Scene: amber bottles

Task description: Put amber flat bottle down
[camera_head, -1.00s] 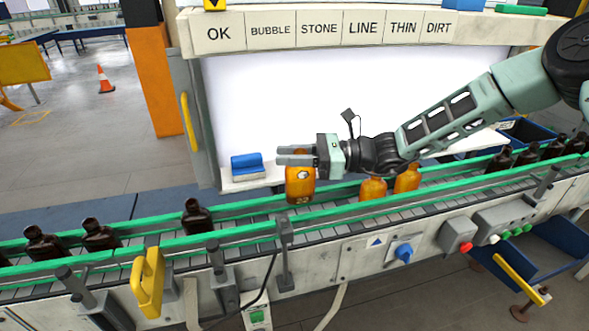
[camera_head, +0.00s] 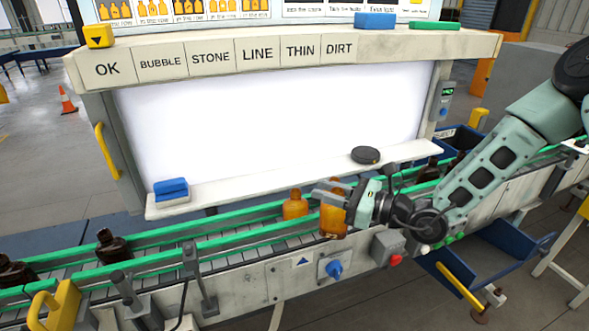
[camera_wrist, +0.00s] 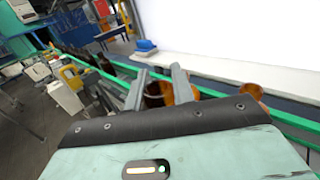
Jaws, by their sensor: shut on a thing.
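My gripper (camera_head: 322,192) is shut on an amber flat bottle (camera_head: 333,222), held upright at the conveyor. Its body overlaps the near green rail in the head view, and I cannot tell whether its base touches anything. In the wrist view, amber glass (camera_wrist: 167,93) shows between my two fingers, partly hidden by them. Another amber bottle (camera_head: 295,205) stands on the belt just left of the held one and farther back. An amber bottle (camera_wrist: 246,92) also shows right of my fingers in the wrist view.
The conveyor (camera_head: 232,255) has green rails (camera_head: 165,239) on both sides. Dark bottles (camera_head: 112,246) stand on it at left. Behind is a lit panel with a ledge (camera_head: 230,196) carrying a blue block (camera_head: 171,187) and a dark round object (camera_head: 366,155). A blue bin (camera_head: 480,262) is at right.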

